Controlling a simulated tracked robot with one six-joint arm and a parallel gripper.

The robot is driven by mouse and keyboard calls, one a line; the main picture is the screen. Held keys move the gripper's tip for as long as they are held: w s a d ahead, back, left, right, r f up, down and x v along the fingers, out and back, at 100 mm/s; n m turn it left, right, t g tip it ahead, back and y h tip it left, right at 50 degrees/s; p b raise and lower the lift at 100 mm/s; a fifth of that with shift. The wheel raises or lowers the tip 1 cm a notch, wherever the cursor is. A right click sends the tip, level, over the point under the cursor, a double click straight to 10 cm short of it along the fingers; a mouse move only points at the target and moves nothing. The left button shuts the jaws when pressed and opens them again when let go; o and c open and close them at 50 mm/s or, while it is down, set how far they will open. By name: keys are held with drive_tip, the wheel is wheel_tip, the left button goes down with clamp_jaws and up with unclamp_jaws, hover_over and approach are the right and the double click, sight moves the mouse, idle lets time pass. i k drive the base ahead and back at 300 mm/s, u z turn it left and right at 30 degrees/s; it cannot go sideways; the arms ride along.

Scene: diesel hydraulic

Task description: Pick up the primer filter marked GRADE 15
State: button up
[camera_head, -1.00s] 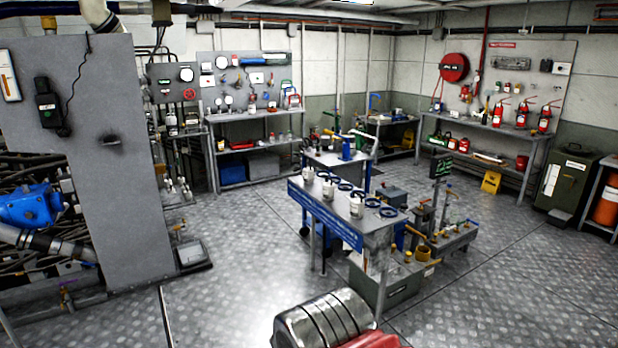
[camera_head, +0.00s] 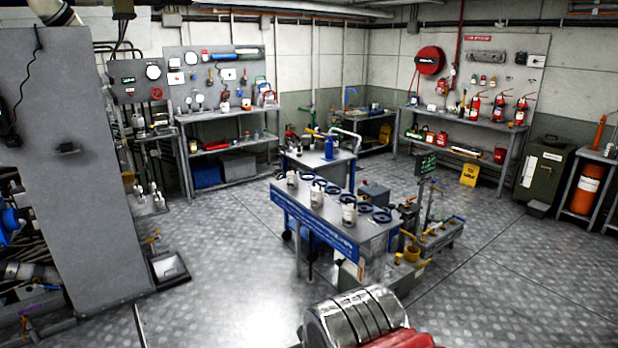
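Several white canister-like filters stand on a blue-fronted bench (camera_head: 318,226) in the middle of the room. The nearest filter (camera_head: 349,211) is at the bench's right part, a middle filter (camera_head: 317,193) is left of it, and another filter (camera_head: 292,179) is at the left end. Their markings are too small to read, so I cannot tell which is GRADE 15. Dark blue rings lie along the back of the bench. My gripper is not in view.
A small cart with a blue bottle (camera_head: 329,149) stands behind the bench. Pipework with yellow handles (camera_head: 412,254) sits at its right. A grey cabinet (camera_head: 75,170) is at left. A ribbed metal drum-like shape (camera_head: 350,318) fills the bottom centre. The floor left of the bench is clear.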

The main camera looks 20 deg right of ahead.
sight(292, 180)
drive_tip(key=z, duration=0.4)
drive_tip(key=i, duration=0.8)
drive_tip(key=z, duration=0.3)
drive_tip(key=i, duration=1.65)
drive_tip(key=u, duration=1)
drive_tip(key=i, duration=0.8)
drive_tip(key=u, duration=0.5)
